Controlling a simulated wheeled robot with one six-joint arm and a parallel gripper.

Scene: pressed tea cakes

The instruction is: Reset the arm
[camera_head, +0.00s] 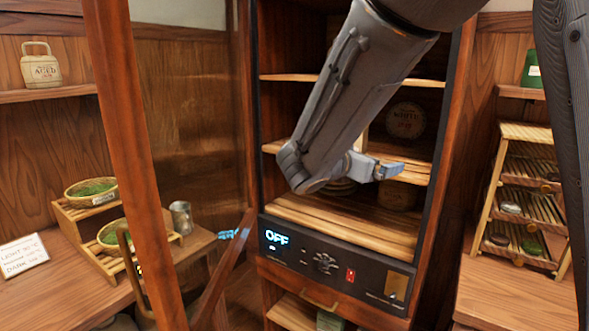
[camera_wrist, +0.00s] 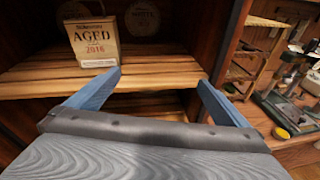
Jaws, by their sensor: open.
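My arm reaches across the head view in front of an open cabinet with wooden shelves (camera_head: 340,222). My gripper (camera_head: 398,168) is open and empty, with its blue fingers at the level of the middle shelf. In the wrist view the two fingers of my gripper (camera_wrist: 158,78) are spread apart in front of a shelf. A box labelled "AGED 2016" (camera_wrist: 93,42) stands on that shelf, beyond the left finger and apart from it. My forearm hides part of the shelves in the head view.
The cabinet's control panel (camera_head: 335,262) reads "OFF". Round labelled cakes (camera_head: 405,120) stand at the back of the cabinet. An open door frame (camera_head: 135,150) rises at left. Baskets of green leaves (camera_head: 92,190) stand left; a tiered bamboo rack (camera_head: 524,132) stands right.

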